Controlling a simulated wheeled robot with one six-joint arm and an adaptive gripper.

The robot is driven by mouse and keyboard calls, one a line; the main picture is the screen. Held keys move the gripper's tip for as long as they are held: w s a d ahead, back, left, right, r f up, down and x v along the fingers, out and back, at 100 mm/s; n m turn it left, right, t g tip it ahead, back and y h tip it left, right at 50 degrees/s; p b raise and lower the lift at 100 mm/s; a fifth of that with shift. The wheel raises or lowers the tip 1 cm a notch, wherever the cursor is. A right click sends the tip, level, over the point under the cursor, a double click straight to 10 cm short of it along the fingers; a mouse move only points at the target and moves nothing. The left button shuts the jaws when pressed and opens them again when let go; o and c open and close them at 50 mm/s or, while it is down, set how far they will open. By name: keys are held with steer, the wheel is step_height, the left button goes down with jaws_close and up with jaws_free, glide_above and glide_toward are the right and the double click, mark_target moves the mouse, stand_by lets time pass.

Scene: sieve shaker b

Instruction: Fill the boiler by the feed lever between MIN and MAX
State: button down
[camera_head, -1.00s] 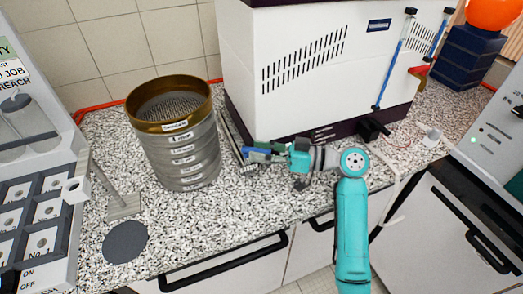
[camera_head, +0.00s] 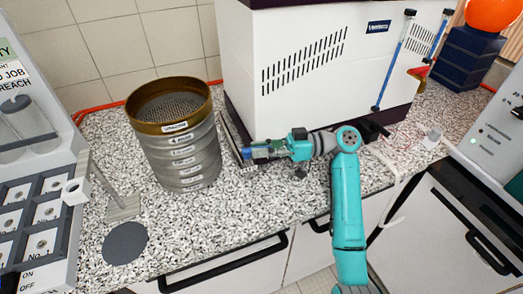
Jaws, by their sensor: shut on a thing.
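The boiler appears to be the white machine (camera_head: 300,45) with a dark base on the worktop. My gripper (camera_head: 257,153) is low in front of the machine's left corner, well away from the red part. It is shut on a small blue piece whose shape is mostly hidden by the fingers.
A stack of sieves (camera_head: 180,150) with a brass top ring stands left of my gripper. A dark disc (camera_head: 125,243) and a grey stand (camera_head: 122,207) are further left. Speckled worktop (camera_head: 235,210) is clear in front of my gripper. A black block (camera_head: 375,130) is near the machine's base.

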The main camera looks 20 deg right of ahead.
steer(key=shift+g, duration=0.4)
steer(key=c, duration=1.1)
jaws_free()
steer(key=v, duration=1.2)
steer(key=shift+f, duration=0.1)
